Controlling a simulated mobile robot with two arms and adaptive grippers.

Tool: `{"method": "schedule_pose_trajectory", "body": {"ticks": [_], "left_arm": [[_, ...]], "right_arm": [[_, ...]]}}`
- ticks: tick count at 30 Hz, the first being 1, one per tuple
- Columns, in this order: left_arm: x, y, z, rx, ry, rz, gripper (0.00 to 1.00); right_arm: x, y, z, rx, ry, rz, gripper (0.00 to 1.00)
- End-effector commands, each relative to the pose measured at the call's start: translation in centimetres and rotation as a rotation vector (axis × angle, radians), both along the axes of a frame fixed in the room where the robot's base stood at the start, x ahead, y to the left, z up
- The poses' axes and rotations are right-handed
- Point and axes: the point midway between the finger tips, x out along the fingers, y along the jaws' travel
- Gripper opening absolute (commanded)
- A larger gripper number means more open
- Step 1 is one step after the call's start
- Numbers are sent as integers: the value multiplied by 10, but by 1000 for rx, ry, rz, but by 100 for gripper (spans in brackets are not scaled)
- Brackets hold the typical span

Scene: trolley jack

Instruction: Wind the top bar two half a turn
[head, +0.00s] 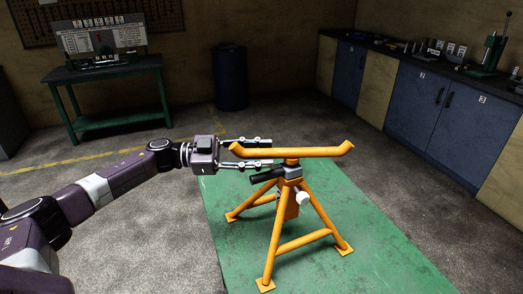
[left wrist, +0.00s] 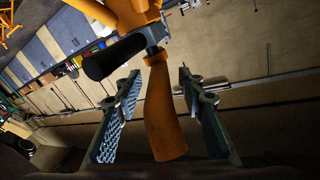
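The orange top bar (head: 310,152) lies roughly level across the head of an orange tripod stand (head: 283,228), with both ends bent up. In the left wrist view the bar's near end (left wrist: 165,120) hangs between my fingers. My left gripper (head: 266,152) is open at the bar's left end. Its fingers lie on either side of the bar, with gaps visible in the left wrist view (left wrist: 158,80). A black handle (head: 266,177) sticks out left below the bar; it also shows in the left wrist view (left wrist: 112,58). My right gripper is not in view.
The stand is on a green mat (head: 370,260). A white knob (head: 303,198) sits on its column. Blue cabinets (head: 415,92) line the right wall. A green table (head: 105,72) and a dark drum (head: 230,78) stand behind. The floor around the mat is clear.

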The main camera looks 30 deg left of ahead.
Motion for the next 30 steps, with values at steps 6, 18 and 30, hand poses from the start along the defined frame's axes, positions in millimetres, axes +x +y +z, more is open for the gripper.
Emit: {"method": "schedule_pose_trajectory", "body": {"ticks": [6,18,30], "left_arm": [[0,-1,0,-1,0,0,36],[0,-1,0,-1,0,0,0],[3,2,0,-2,-2,-10,0]], "right_arm": [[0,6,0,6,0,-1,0],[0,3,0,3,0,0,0],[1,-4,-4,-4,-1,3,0]]}}
